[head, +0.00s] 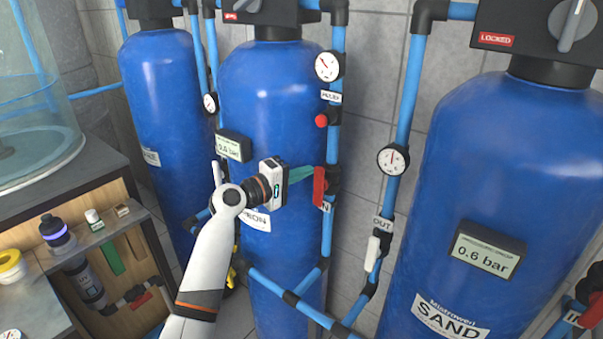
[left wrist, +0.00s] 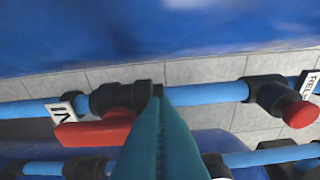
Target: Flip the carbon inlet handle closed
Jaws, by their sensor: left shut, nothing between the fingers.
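The red carbon inlet handle (head: 319,186) is on the valve beside the IN label, on the pipe at the right of the middle blue tank (head: 270,95). It hangs down, roughly along the pipe. In the left wrist view the red handle (left wrist: 97,130) points left, roughly along the blue pipe. My left gripper (head: 308,171) is shut and empty, its teal fingertips at the valve by the handle's upper end. In the left wrist view the closed fingers (left wrist: 158,105) reach the black valve body just right of the handle; contact is unclear. My right gripper is out of view.
A red knob (head: 321,120) and a gauge (head: 327,66) sit above on the same pipe. The sand tank (head: 490,170) stands at the right, with a white OUT handle (head: 373,252) on the pipe beside it. A cluttered bench (head: 75,190) is at the left.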

